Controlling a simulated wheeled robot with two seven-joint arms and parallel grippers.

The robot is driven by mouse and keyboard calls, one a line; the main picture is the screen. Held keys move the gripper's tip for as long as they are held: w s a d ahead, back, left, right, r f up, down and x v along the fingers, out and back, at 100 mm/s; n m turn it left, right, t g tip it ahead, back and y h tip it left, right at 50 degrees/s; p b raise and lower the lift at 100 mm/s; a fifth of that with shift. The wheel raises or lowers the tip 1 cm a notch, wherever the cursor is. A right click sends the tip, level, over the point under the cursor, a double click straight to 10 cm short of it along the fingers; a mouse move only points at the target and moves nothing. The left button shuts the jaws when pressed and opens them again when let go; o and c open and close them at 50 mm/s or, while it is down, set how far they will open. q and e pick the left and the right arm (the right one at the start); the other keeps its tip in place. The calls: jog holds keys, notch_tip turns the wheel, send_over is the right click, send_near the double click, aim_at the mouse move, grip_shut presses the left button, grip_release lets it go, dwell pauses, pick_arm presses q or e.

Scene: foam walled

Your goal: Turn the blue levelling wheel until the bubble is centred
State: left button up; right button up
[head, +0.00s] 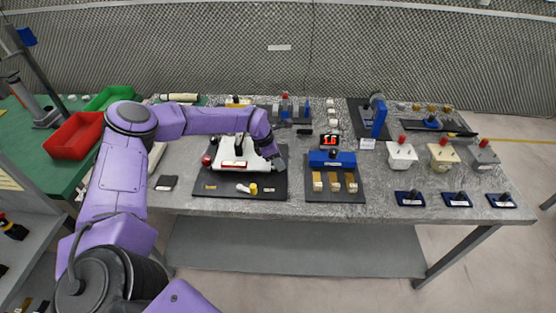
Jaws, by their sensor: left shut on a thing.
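A white levelling plate (232,165) sits on a dark mat (225,188) left of the table's middle. A red knob (206,161) is at its left corner and a black knob (213,141) is at its back left. My left gripper (277,162) comes down at the plate's right corner. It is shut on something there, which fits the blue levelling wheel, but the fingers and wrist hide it. A small vial with a red strip (234,164) lies on the plate. The bubble is too small to make out. My right gripper is out of view.
A small yellow-topped piece (253,188) lies at the mat's front. To the right stand a blue fixture (332,158) with several blocks and a red-digit display (330,141). Several red-knobbed boxes (402,156) are farther right. The table's front edge is mostly clear.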

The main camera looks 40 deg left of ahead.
pick_arm(q)
jog(key=shift+f+b, duration=0.25)
jog(key=shift+b, duration=0.35)
jog(key=m+g+h+b, duration=0.1)
jog(key=m+b, duration=0.3)
jog(key=b, duration=0.3)
jog(key=shift+w+f, duration=0.1)
jog(key=shift+f, duration=0.05)
jog(key=shift+m+g+b, duration=0.5)
jog(key=shift+m+b, duration=0.15)
jog(key=shift+m, duration=0.15)
jog(key=shift+r+m+g+b, duration=0.3)
jog(key=shift+m+b, duration=0.15)
jog(key=shift+m, duration=0.45)
jog(key=o, duration=1)
jog(key=shift+o, duration=0.2)
